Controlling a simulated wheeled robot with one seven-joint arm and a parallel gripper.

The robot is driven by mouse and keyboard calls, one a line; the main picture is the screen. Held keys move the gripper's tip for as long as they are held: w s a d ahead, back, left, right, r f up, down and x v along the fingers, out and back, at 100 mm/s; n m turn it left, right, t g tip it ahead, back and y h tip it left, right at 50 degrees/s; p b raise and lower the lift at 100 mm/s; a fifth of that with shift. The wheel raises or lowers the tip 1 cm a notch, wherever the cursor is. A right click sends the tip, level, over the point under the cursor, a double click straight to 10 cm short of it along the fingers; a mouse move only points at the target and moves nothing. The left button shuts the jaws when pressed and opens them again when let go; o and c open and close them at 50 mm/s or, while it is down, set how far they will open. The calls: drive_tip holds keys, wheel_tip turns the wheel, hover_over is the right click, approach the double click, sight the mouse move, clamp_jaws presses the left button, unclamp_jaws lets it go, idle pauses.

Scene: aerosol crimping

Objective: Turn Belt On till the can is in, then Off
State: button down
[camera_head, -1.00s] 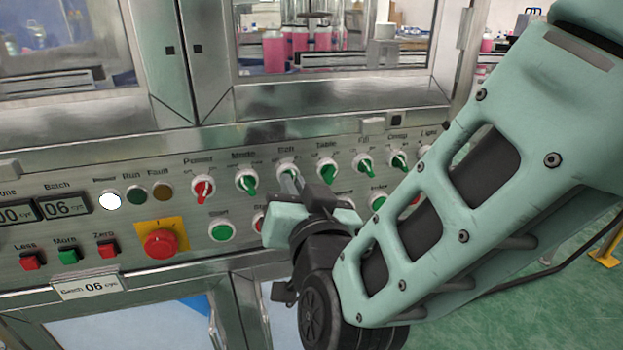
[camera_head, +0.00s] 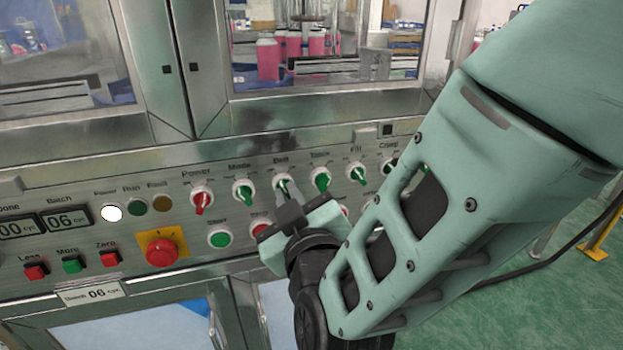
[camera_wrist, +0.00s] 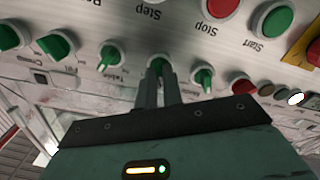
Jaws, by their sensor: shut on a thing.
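The Belt knob (camera_head: 283,184) is a green selector in a white ring on the steel panel, third from the left in its row. My gripper (camera_head: 287,196) reaches it from below, its two narrow fingers shut on the knob. In the wrist view, which is upside down, the fingers close around the green Belt knob (camera_wrist: 157,63). The fingers partly hide its pointer, so I cannot read its setting clearly. Several pink cans (camera_head: 268,60) stand behind the machine's window; which one the task means is unclear.
The red Power knob (camera_head: 201,201) and green Mode knob (camera_head: 243,193) are left of Belt; the Table knob (camera_head: 320,179) is right. A red emergency button (camera_head: 161,252) and green Start button (camera_head: 220,239) sit below. The white Power lamp (camera_head: 111,213) is lit.

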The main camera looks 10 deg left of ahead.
drive_tip(key=shift+n, duration=0.4)
drive_tip(key=c, duration=1.5)
unclamp_jaws()
drive_tip(key=shift+c, duration=0.2)
drive_tip(key=shift+s+d, duration=0.1)
